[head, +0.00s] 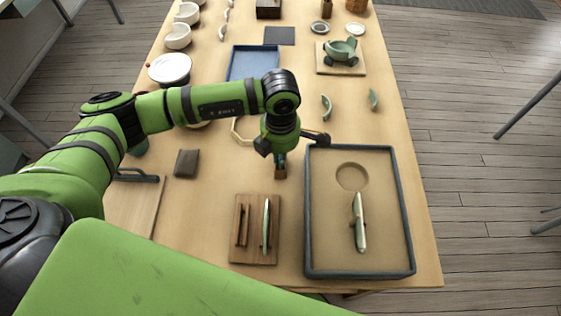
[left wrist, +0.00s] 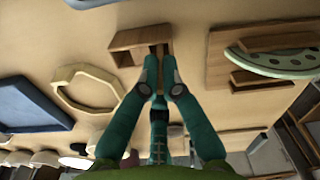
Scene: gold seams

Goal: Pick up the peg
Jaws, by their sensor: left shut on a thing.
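My left gripper (head: 281,158) points down at the table, just left of the blue-rimmed tray. In the left wrist view its teal fingers (left wrist: 160,68) are close together on a small brown wooden piece (left wrist: 140,38), which I take to be the peg. In the head view this wooden piece (head: 281,173) shows just under the fingertips. The fingers hide part of it, and I cannot tell whether it touches the table. My right gripper is not in view.
Right of the gripper is the blue-rimmed tray (head: 310,215) with a pale green shard (head: 360,222). Below stands a wooden rack (head: 255,260) with another shard. An octagonal ring (head: 238,136) and a dark block (head: 187,163) lie left. A bowl (head: 342,50) sits farther back.

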